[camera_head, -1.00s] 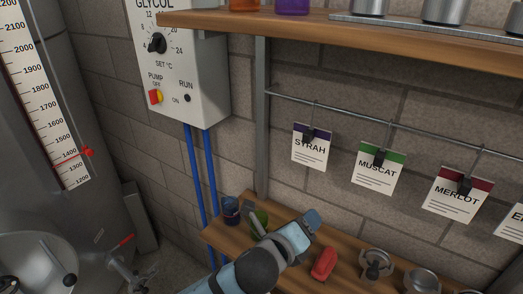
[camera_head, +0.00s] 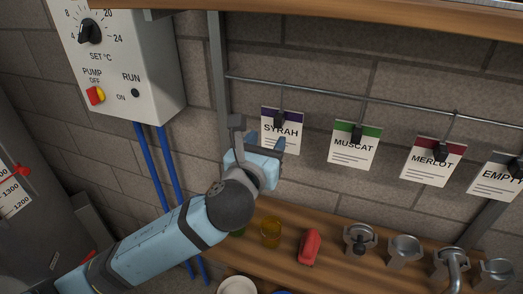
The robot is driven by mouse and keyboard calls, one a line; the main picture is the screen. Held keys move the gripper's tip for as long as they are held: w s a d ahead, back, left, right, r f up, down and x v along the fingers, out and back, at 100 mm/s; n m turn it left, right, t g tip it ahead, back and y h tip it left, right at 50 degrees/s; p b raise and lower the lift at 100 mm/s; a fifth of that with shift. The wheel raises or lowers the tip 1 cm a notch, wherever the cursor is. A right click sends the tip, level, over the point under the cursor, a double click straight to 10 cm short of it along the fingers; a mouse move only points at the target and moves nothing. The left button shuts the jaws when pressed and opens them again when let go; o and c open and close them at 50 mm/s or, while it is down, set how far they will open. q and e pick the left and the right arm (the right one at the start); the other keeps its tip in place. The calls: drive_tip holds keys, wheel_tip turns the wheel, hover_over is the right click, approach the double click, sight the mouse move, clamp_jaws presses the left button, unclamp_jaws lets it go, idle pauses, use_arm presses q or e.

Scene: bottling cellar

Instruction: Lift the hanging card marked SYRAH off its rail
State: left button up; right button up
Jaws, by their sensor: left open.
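The SYRAH card (camera_head: 283,134), white with a purple top band, hangs from a clip on the thin metal rail (camera_head: 340,94). It is the leftmost card in the row. My left gripper (camera_head: 258,137) is open and empty, just left of and below the card. Its fingers point up, and one finger stands close to the card's lower left edge. I cannot tell whether it touches the card. My right gripper is not in view.
The MUSCAT card (camera_head: 354,150), MERLOT card (camera_head: 430,164) and EMPTY card (camera_head: 495,183) hang further right. Below, a wooden shelf (camera_head: 285,257) holds a red object (camera_head: 310,246) and several metal fittings. A control box (camera_head: 125,65) and grey post (camera_head: 221,75) stand left.

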sight(277, 124)
use_arm(q)
drive_tip(key=shift+b+x, duration=0.65)
drive_tip(key=shift+x, duration=1.1)
drive_tip(key=shift+w+d, duration=0.1)
drive_tip(key=shift+w, duration=0.25)
drive_tip(key=shift+p+x, duration=0.6)
drive_tip(key=shift+x, duration=0.3)
drive_tip(key=shift+w+d, duration=0.15)
drive_tip(key=shift+w, duration=0.3)
drive_tip(key=shift+w+d, duration=0.1)
drive_tip(key=shift+w, duration=0.15)
drive_tip(key=shift+w+p, duration=0.15)
drive_tip(key=shift+p, duration=0.15)
drive_tip(key=shift+w+d, duration=0.15)
drive_tip(key=shift+w, duration=0.2)
